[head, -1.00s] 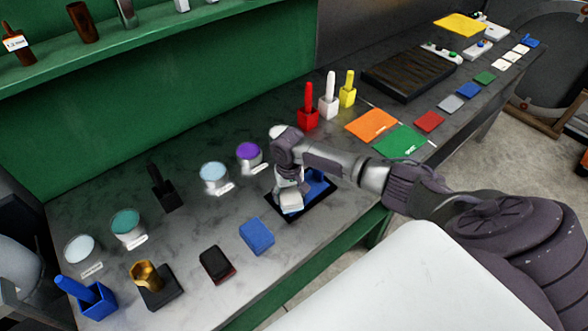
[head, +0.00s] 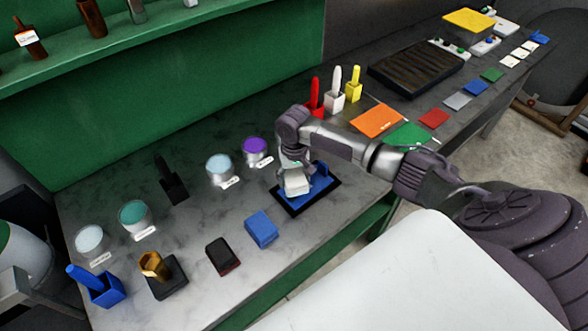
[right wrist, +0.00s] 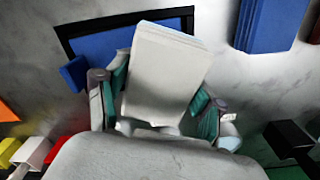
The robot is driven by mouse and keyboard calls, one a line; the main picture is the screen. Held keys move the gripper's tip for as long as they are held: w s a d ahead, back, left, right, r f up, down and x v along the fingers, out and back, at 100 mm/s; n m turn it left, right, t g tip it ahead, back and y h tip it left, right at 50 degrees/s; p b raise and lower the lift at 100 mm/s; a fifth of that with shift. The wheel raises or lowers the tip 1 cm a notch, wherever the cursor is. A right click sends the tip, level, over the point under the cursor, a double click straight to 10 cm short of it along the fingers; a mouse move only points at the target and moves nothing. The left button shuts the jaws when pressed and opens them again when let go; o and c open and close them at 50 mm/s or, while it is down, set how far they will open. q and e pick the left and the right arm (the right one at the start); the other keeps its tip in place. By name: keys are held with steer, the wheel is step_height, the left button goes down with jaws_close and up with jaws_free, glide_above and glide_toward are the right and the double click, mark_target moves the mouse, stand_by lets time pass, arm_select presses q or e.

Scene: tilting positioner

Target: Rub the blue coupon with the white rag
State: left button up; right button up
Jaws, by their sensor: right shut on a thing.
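The blue coupon (head: 297,203) lies in a black frame (head: 334,188) on the grey bench. It also shows in the right wrist view (right wrist: 100,45), partly covered by the rag. The white rag (head: 297,185), a folded pad, is over the coupon's far left part; the right wrist view shows its broad face (right wrist: 165,75). My right gripper (head: 294,168) is shut on the rag, with a finger on either side. I cannot tell whether the rag touches the coupon. My left gripper is out of view.
A blue block (head: 261,229) and a dark red-edged block (head: 222,256) lie in front left. Pots, including a purple one (head: 255,150), stand behind left. Red (head: 314,98), white and yellow handled holders stand behind right, near an orange sheet (head: 378,120).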

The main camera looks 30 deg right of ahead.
steer(key=shift+r, duration=0.1)
steer(key=shift+r, duration=1.45)
steer(key=shift+f, duration=0.1)
